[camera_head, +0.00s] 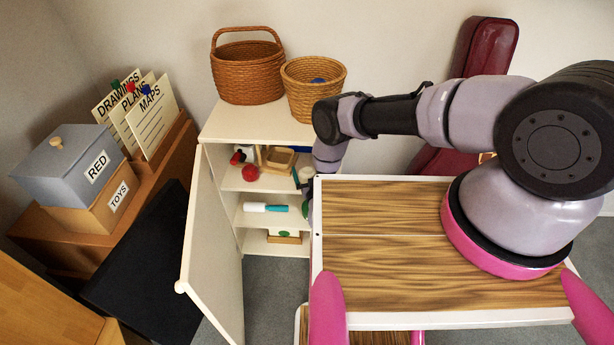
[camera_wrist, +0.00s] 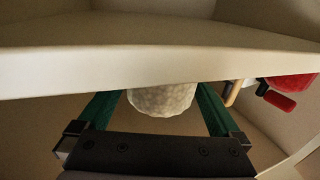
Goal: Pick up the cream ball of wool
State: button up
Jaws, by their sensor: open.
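The cream ball of wool (camera_wrist: 163,99) shows in the wrist view, with a pale shelf board crossing in front and hiding part of it. My gripper (camera_wrist: 157,93) is open, its two green fingers on either side of the ball. The board's edge cuts off the finger ends, and I cannot tell whether they touch the ball. In the head view my arm reaches down to the right side of the open cabinet. The gripper is mostly hidden there behind my tray, and I cannot make out the ball.
The pale shelf board (camera_wrist: 150,62) runs close to the fingers. A red object (camera_wrist: 291,86) lies to the right. The cabinet's door (camera_head: 213,245) stands open on the left. A red ball (camera_head: 250,173) and a marker (camera_head: 265,208) lie on its shelves. Two baskets (camera_head: 247,75) stand on top.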

jog(key=shift+x, duration=0.85)
jog(key=c, duration=1.2)
jog(key=shift+r, duration=0.15)
jog(key=shift+c, duration=0.2)
